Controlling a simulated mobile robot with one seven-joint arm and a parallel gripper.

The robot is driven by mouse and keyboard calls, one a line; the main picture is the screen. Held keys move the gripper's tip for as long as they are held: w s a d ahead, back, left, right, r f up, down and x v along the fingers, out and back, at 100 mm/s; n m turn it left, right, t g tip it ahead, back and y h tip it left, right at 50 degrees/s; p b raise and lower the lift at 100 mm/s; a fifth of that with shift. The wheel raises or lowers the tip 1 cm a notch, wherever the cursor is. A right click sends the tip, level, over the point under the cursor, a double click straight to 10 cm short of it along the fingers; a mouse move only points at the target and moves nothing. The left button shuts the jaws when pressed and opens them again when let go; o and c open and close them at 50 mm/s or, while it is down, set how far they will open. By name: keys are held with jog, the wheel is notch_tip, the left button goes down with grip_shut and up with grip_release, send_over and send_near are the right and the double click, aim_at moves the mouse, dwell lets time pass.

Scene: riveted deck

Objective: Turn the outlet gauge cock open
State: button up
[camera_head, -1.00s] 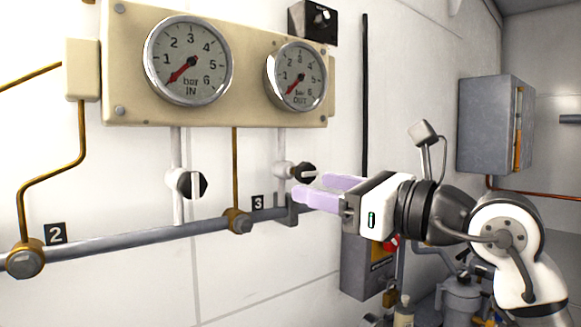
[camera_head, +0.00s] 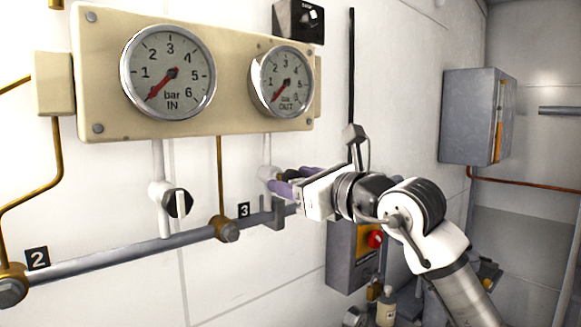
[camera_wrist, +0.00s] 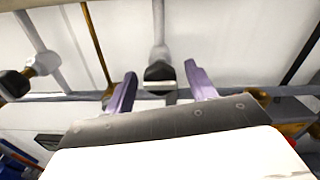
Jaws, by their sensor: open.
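The outlet gauge cock (camera_head: 268,172) sits on the white pipe below the OUT gauge (camera_head: 283,82). In the head view only its pale body shows; my gripper hides its knob. In the wrist view its black knob (camera_wrist: 158,72) lies between the two purple fingers, with a gap on each side. My gripper (camera_head: 276,180) is open and points at the cock from the right; it also shows in the wrist view (camera_wrist: 161,75). The OUT gauge's red needle points to the lower left, near the bottom of its scale.
The inlet cock (camera_head: 178,203) with a black knob stands left, below the IN gauge (camera_head: 168,74). A grey horizontal pipe (camera_head: 125,253) runs below the cocks. A grey box with a red knob (camera_head: 352,255) hangs below my arm. The wall between the cocks has a brass pipe (camera_head: 219,175).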

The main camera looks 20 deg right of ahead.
jog(key=shift+x, duration=0.8)
jog(key=shift+c, duration=0.5)
jog(key=c, duration=0.9)
